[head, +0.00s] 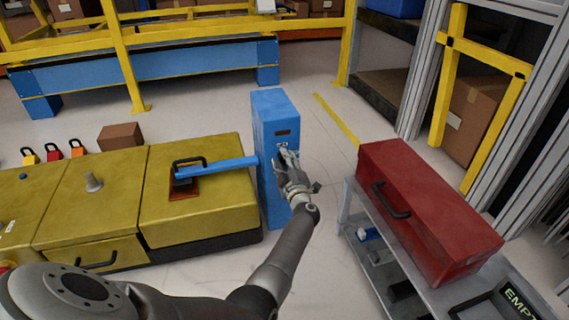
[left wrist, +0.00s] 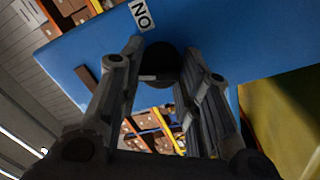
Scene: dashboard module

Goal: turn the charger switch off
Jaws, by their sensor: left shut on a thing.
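The charger is an upright blue box (head: 266,106) in the middle of the head view. My left gripper (head: 287,158) is at its front face, below a small dark display, and hides the switch there. In the left wrist view the switch is a dark round knob (left wrist: 160,68) with a pale mark on its lower edge, on the blue face (left wrist: 240,40). The fingers of the left gripper (left wrist: 162,55) stand on either side of the knob, shut on it. A white ON label (left wrist: 142,14), upside down in that view, sits beside the knob. My right gripper is not in view.
A yellow module (head: 222,150) with a blue bar reaching towards the charger stands to the left. A red toolbox (head: 425,205) stands on a grey cart (head: 350,205) to the right. Clear floor lies between the charger and the cart.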

